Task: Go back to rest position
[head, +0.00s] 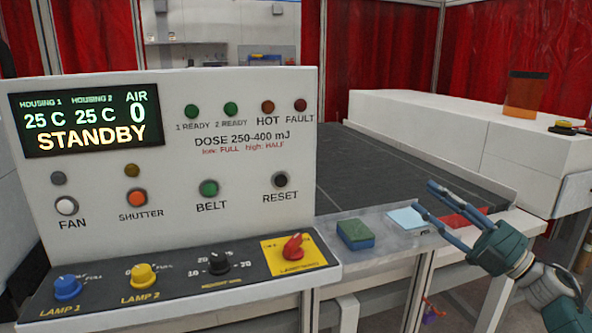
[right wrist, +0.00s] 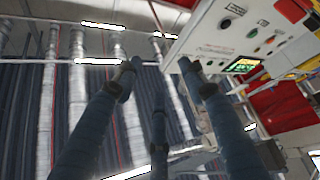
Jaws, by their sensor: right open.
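My right gripper (head: 422,198) is in the head view at the lower right. Its fingers are spread apart, with nothing between them, in front of the machine's ledge. In the right wrist view its fingers (right wrist: 160,85) are also apart and empty, with the control panel (right wrist: 215,45) beyond them at the upper right. In the head view the control panel (head: 240,150) fills the left side, and its display (head: 85,120) reads STANDBY, 25 C, 25 C and AIR 0. My left gripper is not in view.
A green and blue block (head: 356,234), a light blue pad (head: 408,219) and a red piece (head: 462,217) lie on the ledge by the dark belt (head: 400,180). An orange-brown container (head: 523,95) stands on the white housing (head: 440,115). Red curtains (head: 390,50) hang behind.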

